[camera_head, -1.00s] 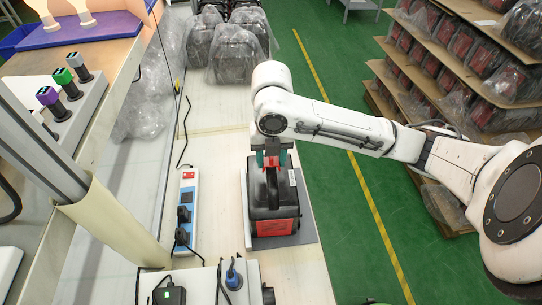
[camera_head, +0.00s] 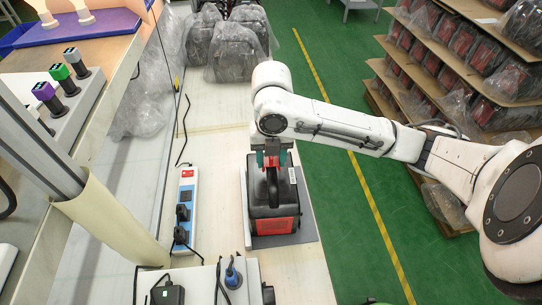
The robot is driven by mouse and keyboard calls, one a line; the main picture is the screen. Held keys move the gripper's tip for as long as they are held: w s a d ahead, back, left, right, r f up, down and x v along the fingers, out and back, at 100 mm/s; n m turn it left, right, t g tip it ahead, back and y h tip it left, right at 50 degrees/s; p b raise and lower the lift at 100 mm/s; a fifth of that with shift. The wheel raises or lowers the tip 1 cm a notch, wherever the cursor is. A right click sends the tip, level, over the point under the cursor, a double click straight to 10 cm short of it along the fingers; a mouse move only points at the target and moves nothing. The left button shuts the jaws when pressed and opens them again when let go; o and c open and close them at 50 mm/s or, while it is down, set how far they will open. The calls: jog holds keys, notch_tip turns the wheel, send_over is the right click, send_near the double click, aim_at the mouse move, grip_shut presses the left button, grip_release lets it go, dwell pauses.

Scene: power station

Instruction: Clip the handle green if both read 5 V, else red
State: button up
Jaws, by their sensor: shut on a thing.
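The power station (camera_head: 272,205), a black box with a red front panel (camera_head: 274,226) and a black carry handle (camera_head: 273,190), stands upright on a grey mat (camera_head: 308,232). My gripper (camera_head: 272,160) is at the far end of the handle, directed down, with teal finger parts on both sides. Its jaws are shut on a small red piece (camera_head: 272,161), apparently a red clip, at the handle. I cannot tell whether the clip is around the handle or only against it. No voltage reading is legible, and no green clip can be made out.
A white power strip (camera_head: 187,198) with black plugs lies left of the station. A stand at left holds purple (camera_head: 43,91), green (camera_head: 59,71) and grey (camera_head: 71,54) topped devices. Wrapped black units (camera_head: 235,52) stand behind. Shelves (camera_head: 465,70) are at right. The pale bench continues behind the station.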

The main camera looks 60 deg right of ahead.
jog(key=shift+f, duration=0.3)
jog(key=o, duration=1.1)
jog(key=shift+r, duration=0.1)
notch_tip(320, 180, up, 11)
jog(key=shift+f, duration=0.2)
jog(key=shift+s, duration=0.1)
